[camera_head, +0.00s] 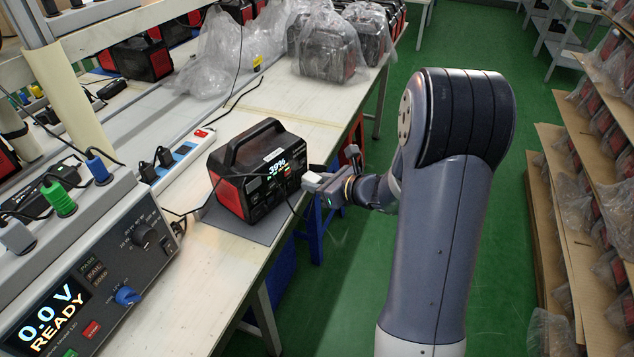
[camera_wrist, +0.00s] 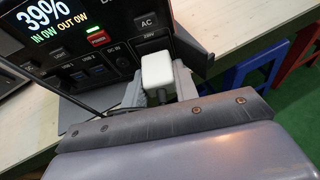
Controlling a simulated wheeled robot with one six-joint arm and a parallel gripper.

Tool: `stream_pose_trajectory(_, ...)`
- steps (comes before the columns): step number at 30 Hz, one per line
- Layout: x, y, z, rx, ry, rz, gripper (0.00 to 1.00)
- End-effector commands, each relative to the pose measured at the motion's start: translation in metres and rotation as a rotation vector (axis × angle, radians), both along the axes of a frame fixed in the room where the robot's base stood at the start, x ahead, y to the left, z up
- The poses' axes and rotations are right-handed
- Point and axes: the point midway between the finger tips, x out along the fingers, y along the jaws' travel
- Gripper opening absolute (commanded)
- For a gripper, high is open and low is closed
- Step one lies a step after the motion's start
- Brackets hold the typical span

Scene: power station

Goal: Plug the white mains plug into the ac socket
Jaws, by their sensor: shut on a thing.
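The power station (camera_head: 228,188) is a black and red box with a top handle on the bench, and its screen reads 39%. In the wrist view its front panel (camera_wrist: 118,60) shows the screen, USB ports and an "AC" label (camera_wrist: 148,21) with "230V" below it. My gripper (camera_head: 318,183) is at the right end of that front panel. In the wrist view it is shut on the white mains plug (camera_wrist: 157,69), which is held close in front of the panel below the AC label. The plug covers the socket, so its pins and any gap cannot be seen.
A grey mat (camera_head: 240,228) lies under the power station. A tester (camera_head: 90,275) reading "0.0 V READY" stands at the left. A power strip (camera_head: 180,155) and black cables lie behind the station. Bagged units (camera_head: 325,50) stand at the bench's far end.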

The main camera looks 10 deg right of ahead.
Motion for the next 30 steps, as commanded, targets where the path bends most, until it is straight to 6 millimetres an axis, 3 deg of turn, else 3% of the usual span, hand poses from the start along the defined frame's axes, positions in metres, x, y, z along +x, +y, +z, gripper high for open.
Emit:
stream_pose_trajectory(12,0.007,0.0053,-0.0001,0.001,-0.001,0.001,0.05)
stream_pose_trajectory(13,0.0074,0.0053,0.0,0.0,0.0,0.0,0.29)
stream_pose_trajectory(21,0.0072,0.0047,0.0001,0.0,0.0,-0.001,0.51)
stream_pose_trajectory(30,0.0076,0.0039,0.0002,0.0,0.0,-0.004,0.54)
